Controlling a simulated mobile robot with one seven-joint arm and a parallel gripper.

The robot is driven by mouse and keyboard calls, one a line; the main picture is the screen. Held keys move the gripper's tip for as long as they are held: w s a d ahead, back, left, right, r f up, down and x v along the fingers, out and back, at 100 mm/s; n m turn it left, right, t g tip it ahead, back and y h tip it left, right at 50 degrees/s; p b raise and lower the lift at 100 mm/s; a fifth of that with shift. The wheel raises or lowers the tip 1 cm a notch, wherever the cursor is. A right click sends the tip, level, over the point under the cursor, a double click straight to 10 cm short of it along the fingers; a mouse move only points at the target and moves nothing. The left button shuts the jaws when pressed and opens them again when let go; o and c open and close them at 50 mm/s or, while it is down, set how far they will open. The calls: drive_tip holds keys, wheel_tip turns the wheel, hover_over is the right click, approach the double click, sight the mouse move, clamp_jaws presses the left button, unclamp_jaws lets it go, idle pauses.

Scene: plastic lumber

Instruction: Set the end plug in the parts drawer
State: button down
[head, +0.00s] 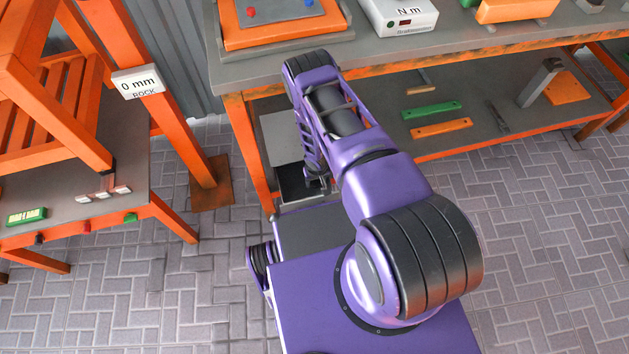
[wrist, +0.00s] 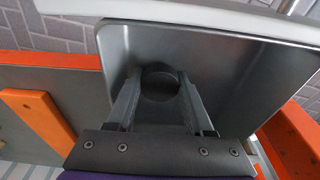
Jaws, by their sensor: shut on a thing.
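The end plug (wrist: 160,88) is a dark round piece between the fingers of my gripper (wrist: 161,78) in the wrist view. My gripper is shut on it, with one finger on each side. The grey metal parts drawer (wrist: 228,75) surrounds the fingertips and the plug, with its walls on several sides. I cannot tell whether the plug touches the drawer floor. In the head view my gripper (head: 317,182) is low at the dark open drawer (head: 291,188), under the front of the workbench. My arm hides part of the drawer there, and the plug cannot be made out.
The orange-framed workbench (head: 330,65) stands above, with a torque display box (head: 398,17) on top. Its lower shelf (head: 455,108) holds green and orange bars. A second orange table (head: 75,205) is at the left. Paved floor (head: 560,250) is clear at the right.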

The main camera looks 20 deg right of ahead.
sight(317, 185)
drive_tip(key=shift+f, duration=0.15)
drive_tip(key=c, duration=0.6)
unclamp_jaws()
drive_tip(key=shift+o, duration=0.2)
wheel_tip(317, 185, up, 12)
drive_tip(key=s+p, duration=0.1)
drive_tip(key=p, duration=0.8)
drive_tip(key=shift+s, duration=0.4)
